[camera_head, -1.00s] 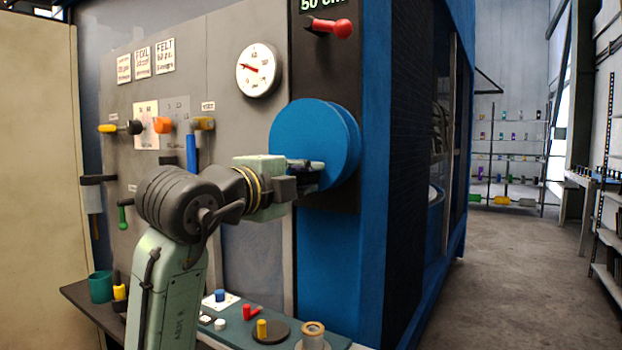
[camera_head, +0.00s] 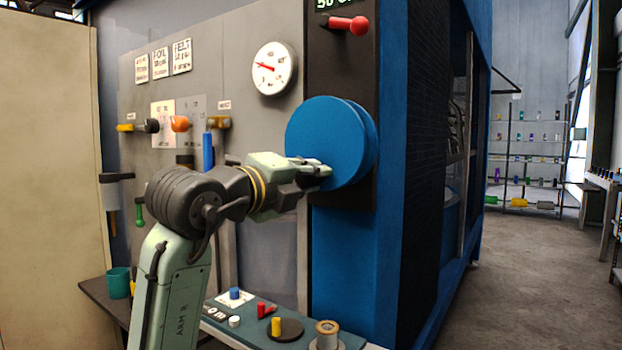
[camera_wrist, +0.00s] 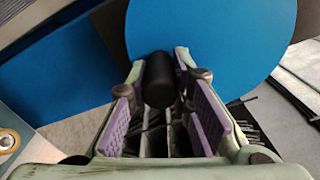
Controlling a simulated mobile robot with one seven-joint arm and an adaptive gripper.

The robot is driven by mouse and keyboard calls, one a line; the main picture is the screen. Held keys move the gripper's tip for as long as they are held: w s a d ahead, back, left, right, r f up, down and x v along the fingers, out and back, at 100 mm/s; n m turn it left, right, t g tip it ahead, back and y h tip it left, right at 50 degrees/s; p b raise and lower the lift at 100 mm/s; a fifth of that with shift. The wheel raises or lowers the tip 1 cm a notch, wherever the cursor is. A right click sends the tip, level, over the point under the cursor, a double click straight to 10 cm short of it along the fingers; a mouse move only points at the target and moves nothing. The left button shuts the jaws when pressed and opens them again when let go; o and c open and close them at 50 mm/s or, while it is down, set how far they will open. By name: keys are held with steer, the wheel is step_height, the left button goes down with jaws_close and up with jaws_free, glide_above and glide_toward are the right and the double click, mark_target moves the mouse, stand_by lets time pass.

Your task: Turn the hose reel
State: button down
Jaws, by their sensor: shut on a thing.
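The hose reel is a blue round drum (camera_head: 322,132) on the dark panel of the blue cabinet. It fills the top of the wrist view as a blue disc (camera_wrist: 205,40). A black cylindrical handle (camera_wrist: 159,82) stands out from its face. My gripper (camera_head: 318,170) is at the lower left of the disc in the head view. In the wrist view its purple-padded fingers stand on either side of the handle, shut on it. The fingers hide the handle in the head view.
A round white gauge (camera_head: 273,68) and a red-knobbed lever (camera_head: 350,25) are above the reel. A bench (camera_head: 245,322) with knobs and a spool (camera_head: 327,333) lies below my arm. The floor (camera_head: 530,270) at right is clear.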

steer(key=c, duration=1.4)
jaws_free()
steer(key=shift+c, duration=0.2)
steer(key=shift+s+a, duration=0.1)
steer(key=v, duration=1.1)
steer(key=shift+s+a, duration=0.2)
steer(key=shift+s, duration=0.15)
